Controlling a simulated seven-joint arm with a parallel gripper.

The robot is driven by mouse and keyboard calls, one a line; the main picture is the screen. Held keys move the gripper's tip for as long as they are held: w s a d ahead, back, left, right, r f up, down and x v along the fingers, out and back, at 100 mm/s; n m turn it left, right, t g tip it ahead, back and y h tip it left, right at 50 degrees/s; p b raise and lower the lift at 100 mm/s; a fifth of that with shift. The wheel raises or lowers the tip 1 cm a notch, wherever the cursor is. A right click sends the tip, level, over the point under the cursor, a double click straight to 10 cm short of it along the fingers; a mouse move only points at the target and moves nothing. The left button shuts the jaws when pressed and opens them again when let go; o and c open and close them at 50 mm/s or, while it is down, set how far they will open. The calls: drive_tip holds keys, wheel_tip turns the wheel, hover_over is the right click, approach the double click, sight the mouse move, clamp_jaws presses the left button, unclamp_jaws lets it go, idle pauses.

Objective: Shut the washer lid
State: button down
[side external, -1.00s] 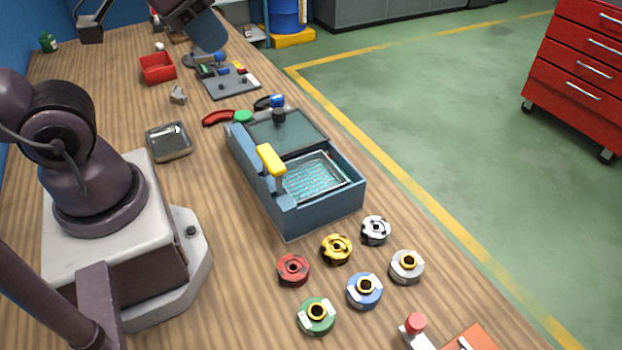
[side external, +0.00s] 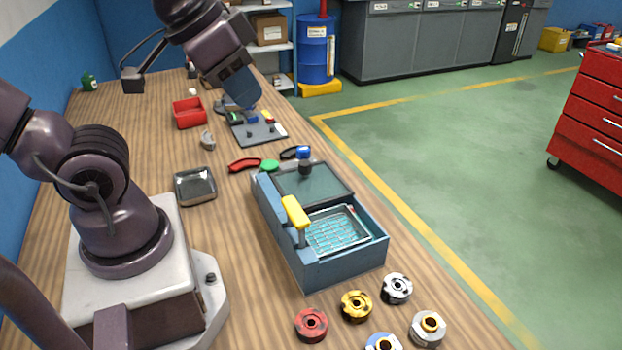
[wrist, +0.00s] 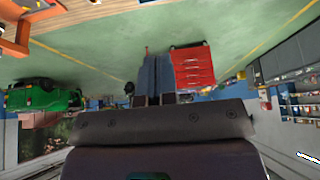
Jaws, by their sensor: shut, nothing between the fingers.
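The washer (side external: 290,262) is a blue-grey open-topped box on the bench. Its dark, tinted lid (side external: 312,184) covers the far half. The near half is open and shows a wire basket (side external: 338,232) over turquoise. A yellow handle (side external: 295,212) stands on a post at the left side of the opening. A dark knob (side external: 305,167) sits at the lid's far end. My gripper (side external: 243,97) is shut and empty, with blue fingers pointing down, beyond the washer and apart from it. In the wrist view its shut fingers (wrist: 153,75) point toward the floor and red cabinet; the washer cannot be made out there.
A grey board with small parts (side external: 262,133) lies near my gripper. A red bin (side external: 188,112), metal tray (side external: 195,185) and red-handled tool (side external: 244,165) lie left of the washer. Several round parts, including a red one (side external: 311,324), lie in front.

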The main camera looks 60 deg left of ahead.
drive_tip(key=a+f+n+g, duration=0.1)
drive_tip(key=a+f, duration=0.1)
drive_tip(key=n+g, duration=0.4)
drive_tip(key=n, duration=0.1)
hover_over(310, 178)
drive_tip(key=s+d, duration=0.2)
drive_tip(key=s, duration=0.4)
wheel_tip(310, 178, down, 4)
drive_tip(key=shift+w+a+f+n+g+h, duration=0.45)
drive_tip(key=shift+w+a+f+n+h, duration=0.6)
drive_tip(key=shift+w+a+f+n, duration=1.75)
drive_tip(key=shift+w+a+f+n+g+h, duration=0.45)
drive_tip(key=shift+w+a+f+n+h, duration=1)
drive_tip(key=shift+a, duration=2.65)
drive_tip(key=shift+n+y, duration=0.25)
drive_tip(key=shift+y, duration=0.15)
drive_tip(key=x, duration=0.9)
drive_tip(key=shift+s+d+r, duration=0.1)
drive_tip(key=shift+s, duration=0.15)
drive_tip(key=d, duration=0.3)
drive_tip(key=shift+s, duration=0.4)
drive_tip(key=shift+s+d, duration=0.1)
drive_tip(key=shift+d, duration=0.4)
